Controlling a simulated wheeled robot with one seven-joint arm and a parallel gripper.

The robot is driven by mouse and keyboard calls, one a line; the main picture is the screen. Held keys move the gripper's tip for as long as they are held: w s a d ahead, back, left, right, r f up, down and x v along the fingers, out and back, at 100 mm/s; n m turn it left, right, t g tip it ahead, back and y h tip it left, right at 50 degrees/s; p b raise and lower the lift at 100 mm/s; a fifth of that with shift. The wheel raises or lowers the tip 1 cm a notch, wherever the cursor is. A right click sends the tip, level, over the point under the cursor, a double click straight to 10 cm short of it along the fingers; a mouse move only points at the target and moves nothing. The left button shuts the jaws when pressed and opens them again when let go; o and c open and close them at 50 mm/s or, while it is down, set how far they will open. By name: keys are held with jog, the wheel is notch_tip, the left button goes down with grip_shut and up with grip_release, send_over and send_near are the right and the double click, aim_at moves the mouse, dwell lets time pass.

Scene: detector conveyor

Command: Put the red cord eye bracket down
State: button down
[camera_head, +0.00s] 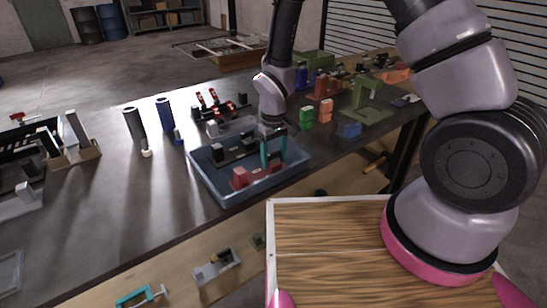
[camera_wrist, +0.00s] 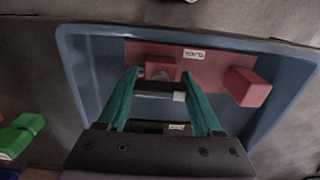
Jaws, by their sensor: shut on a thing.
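The red cord eye bracket (camera_head: 240,178) is in the blue tray (camera_head: 229,198), along its near side. It has a flat plate and two raised blocks, and a white label shows on its plate in the wrist view (camera_wrist: 215,72). My gripper (camera_head: 272,163) reaches down into the tray with its teal fingers on either side of one block, the right one in the head view. In the wrist view my gripper (camera_wrist: 158,75) is shut on this block. The bracket looks level and low in the tray; I cannot tell whether it touches the floor.
A black bracket (camera_head: 217,152) lies in the same tray behind the red one. Green blocks (camera_head: 306,117) and a blue block (camera_head: 349,129) stand right of the tray. Dark cylinders (camera_head: 134,122) stand to its left.

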jog(key=shift+f, duration=0.1)
jog(key=shift+c, duration=0.2)
grip_release()
jog(key=w+d+r+m+t, duration=0.1)
jog(key=d+r, duration=0.1)
jog(key=r, duration=0.8)
jog(key=w+d+r+m, duration=0.1)
jog(key=d+r, duration=0.2)
jog(key=r, duration=0.8)
jog(key=s+d+r+m+t+y, duration=0.1)
jog(key=s+d+r+m+t, duration=0.2)
jog(key=s+d+r, duration=0.4)
jog(key=s+d+r+m+t+y, duration=0.1)
jog(key=s+d+r+m+t, duration=0.2)
jog(key=s+d+r+m, duration=0.3)
jog(key=d+r, duration=0.4)
jog(key=r, duration=0.4)
jog(key=shift+s+d+r, duration=0.2)
jog(key=shift+s+r, duration=0.05)
jog(key=shift+s, duration=0.1)
